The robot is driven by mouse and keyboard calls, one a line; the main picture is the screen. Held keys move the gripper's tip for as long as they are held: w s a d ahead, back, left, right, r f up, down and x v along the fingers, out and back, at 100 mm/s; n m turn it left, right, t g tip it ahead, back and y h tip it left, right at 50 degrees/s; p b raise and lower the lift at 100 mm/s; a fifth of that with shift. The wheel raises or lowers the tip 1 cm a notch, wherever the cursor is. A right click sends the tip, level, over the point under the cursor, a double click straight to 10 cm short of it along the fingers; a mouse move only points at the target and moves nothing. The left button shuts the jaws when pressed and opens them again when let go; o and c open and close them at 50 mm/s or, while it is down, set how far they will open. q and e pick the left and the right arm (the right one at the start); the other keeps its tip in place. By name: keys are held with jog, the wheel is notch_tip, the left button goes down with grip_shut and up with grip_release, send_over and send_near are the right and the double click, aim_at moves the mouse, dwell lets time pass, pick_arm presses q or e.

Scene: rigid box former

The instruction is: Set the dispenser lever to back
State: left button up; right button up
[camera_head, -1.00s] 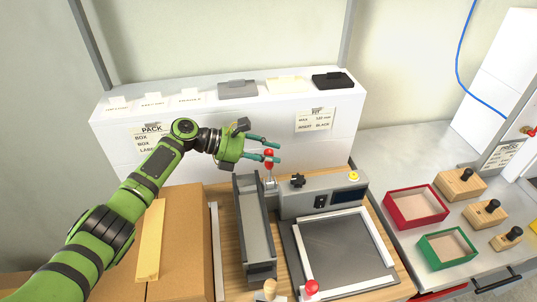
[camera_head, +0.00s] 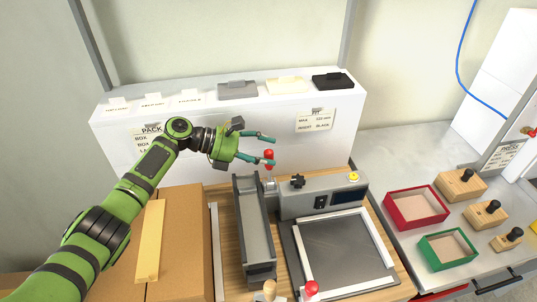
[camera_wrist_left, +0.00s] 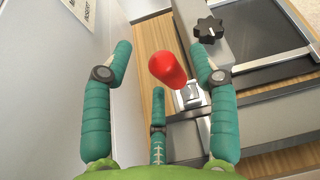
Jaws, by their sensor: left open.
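The dispenser lever has a red knob (camera_head: 269,154) on a short post at the back end of the grey channel-shaped dispenser (camera_head: 255,222). My left gripper (camera_head: 267,148) is open, with its teal fingers pointing right at the knob. In the left wrist view the red knob (camera_wrist_left: 168,69) stands between the spread fingers (camera_wrist_left: 163,75), nearer the right finger. It looks apart from the fingers, though contact is hard to judge. The lever's base (camera_wrist_left: 190,96) shows below the knob. My right gripper is not in view.
A grey machine with a black knob (camera_head: 297,181) and a yellow button (camera_head: 353,176) stands right of the lever. A white shelf block (camera_head: 230,125) rises close behind. Cardboard boxes (camera_head: 185,240) lie left. Red (camera_head: 416,222) and green (camera_head: 447,261) trays sit at right.

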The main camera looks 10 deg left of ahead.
pick_arm(q)
jog(key=v, duration=1)
jog(key=shift+s+a, duration=0.15)
jog(key=shift+a, duration=0.05)
